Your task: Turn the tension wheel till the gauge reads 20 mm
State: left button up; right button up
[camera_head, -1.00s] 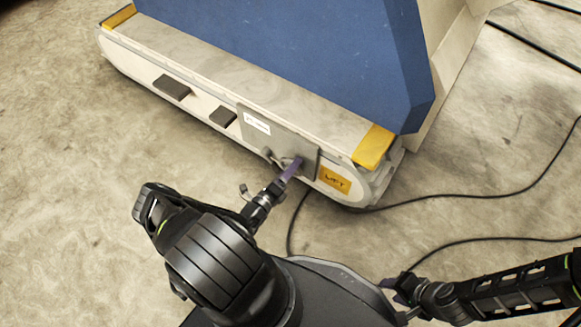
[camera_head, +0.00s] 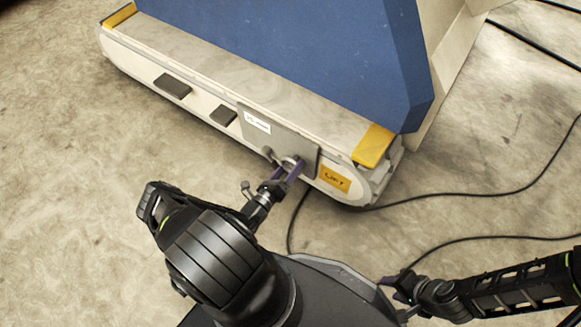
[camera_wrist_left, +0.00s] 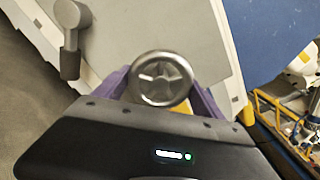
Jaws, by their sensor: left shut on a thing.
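The tension wheel is a small grey metal handwheel (camera_wrist_left: 161,78) with spokes, on a grey panel (camera_head: 303,135) on the side of the machine's base. In the head view the wheel (camera_head: 291,162) is partly covered by my fingers. My left gripper (camera_head: 294,171) is shut on it, with one purple finger on each side of the rim in the left wrist view (camera_wrist_left: 161,92). A white label or gauge window (camera_head: 257,122) sits on the panel's upper left. Its marks are too small to read. My right gripper (camera_head: 398,287) is low at the right, its jaws unclear.
A grey lever (camera_wrist_left: 70,38) sticks out beside the wheel. A yellow label (camera_head: 335,178) is right of the panel, and two dark blocks (camera_head: 172,87) are to its left. A black cable (camera_head: 450,202) lies on the concrete floor.

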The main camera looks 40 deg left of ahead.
pick_arm(q)
jog(key=o, duration=1.3)
jog(key=shift+o, duration=0.2)
jog(key=s+p, duration=0.1)
jog(key=s, duration=0.6)
jog(key=shift+s, duration=0.4)
jog(key=shift+d+p, duration=0.1)
jog(key=shift+p, duration=0.2)
